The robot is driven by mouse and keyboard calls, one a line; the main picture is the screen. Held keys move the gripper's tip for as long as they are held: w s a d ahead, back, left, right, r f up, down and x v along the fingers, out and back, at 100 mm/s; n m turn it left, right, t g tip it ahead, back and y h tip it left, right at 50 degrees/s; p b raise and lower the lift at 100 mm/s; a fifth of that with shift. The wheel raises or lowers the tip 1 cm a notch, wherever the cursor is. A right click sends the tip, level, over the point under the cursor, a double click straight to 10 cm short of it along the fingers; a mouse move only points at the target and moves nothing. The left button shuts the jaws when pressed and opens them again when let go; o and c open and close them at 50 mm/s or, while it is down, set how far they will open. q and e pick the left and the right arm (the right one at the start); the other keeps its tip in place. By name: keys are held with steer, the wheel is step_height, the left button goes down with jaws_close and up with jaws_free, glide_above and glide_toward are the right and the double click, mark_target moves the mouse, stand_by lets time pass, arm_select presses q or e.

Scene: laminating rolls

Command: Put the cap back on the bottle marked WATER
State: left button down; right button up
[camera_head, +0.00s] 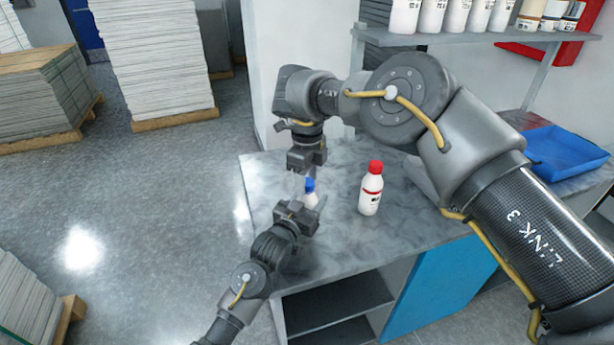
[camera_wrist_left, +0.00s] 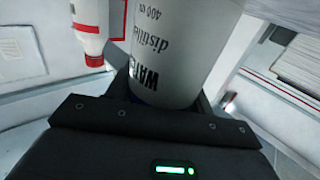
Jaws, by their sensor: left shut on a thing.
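The WATER bottle (camera_head: 311,200) is white and stands on the grey table near its left edge. My left gripper (camera_head: 303,207) is shut on it from the front. In the left wrist view the bottle (camera_wrist_left: 185,45) fills the middle, its printed label upside down. A blue cap (camera_head: 309,185) shows at the bottle's top; I cannot tell whether it is seated on the neck or just above it. My right gripper (camera_head: 308,176) points down from above at the cap. Its fingers are too small and pale to tell whether they grip it.
A white bottle with a red cap (camera_head: 371,188) stands to the right on the table (camera_head: 420,232); it also shows in the left wrist view (camera_wrist_left: 90,15). A blue tray (camera_head: 562,158) lies at far right. Several bottles line a shelf (camera_head: 470,38). My right arm spans above the table.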

steer(key=c, duration=1)
steer(key=shift+o, duration=0.2)
steer(key=m, duration=2.4)
steer(key=o, duration=1.1)
steer(key=shift+c, duration=0.2)
steer(key=shift+r, duration=2.2)
